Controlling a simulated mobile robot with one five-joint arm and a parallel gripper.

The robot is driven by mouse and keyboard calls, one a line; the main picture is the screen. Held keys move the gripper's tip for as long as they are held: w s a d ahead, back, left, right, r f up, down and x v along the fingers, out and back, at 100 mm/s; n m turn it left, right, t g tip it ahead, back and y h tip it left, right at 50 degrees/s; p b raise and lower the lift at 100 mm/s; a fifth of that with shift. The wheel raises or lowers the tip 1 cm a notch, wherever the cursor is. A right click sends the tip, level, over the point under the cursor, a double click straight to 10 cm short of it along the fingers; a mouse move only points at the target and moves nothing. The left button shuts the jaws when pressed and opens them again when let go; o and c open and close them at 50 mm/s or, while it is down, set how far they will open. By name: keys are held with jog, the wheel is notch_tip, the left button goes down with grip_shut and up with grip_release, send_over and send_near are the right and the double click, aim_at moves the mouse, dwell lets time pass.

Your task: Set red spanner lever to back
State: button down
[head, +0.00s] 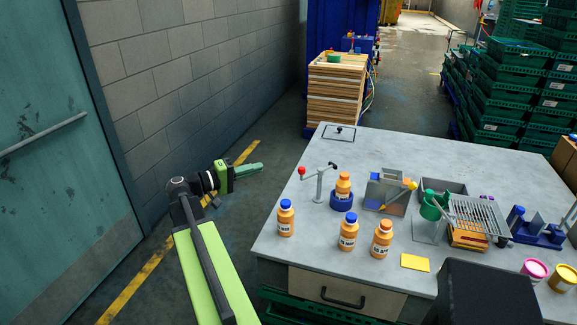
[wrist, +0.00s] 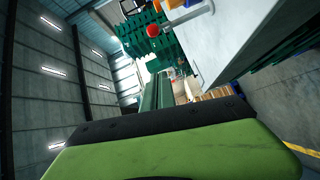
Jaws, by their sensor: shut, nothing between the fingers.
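The red spanner lever is a grey bar with a red ball (head: 302,171) at its left end, on a grey post (head: 320,186) near the table's left edge. The bar's right end is dark and points to the back right. The red ball also shows in the wrist view (wrist: 152,30), near the top. My gripper (head: 261,168) is shut and empty. It is left of the lever, off the table's left side and apart from the ball. Its fingers point right, toward the lever.
Orange bottles (head: 285,218) stand in front of the lever, one of them in a blue ring holder (head: 342,201). A grey device with a yellow handle (head: 398,194) is to its right. The grey table (head: 280,240) is clear behind the lever. A brick wall (head: 170,75) is at left.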

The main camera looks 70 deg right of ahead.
jog(key=s+d+f+b, duration=0.1)
jog(key=s+d, duration=0.5)
jog(key=s, duration=0.3)
jog(key=shift+s, duration=0.25)
jog(key=shift+d+f, duration=0.15)
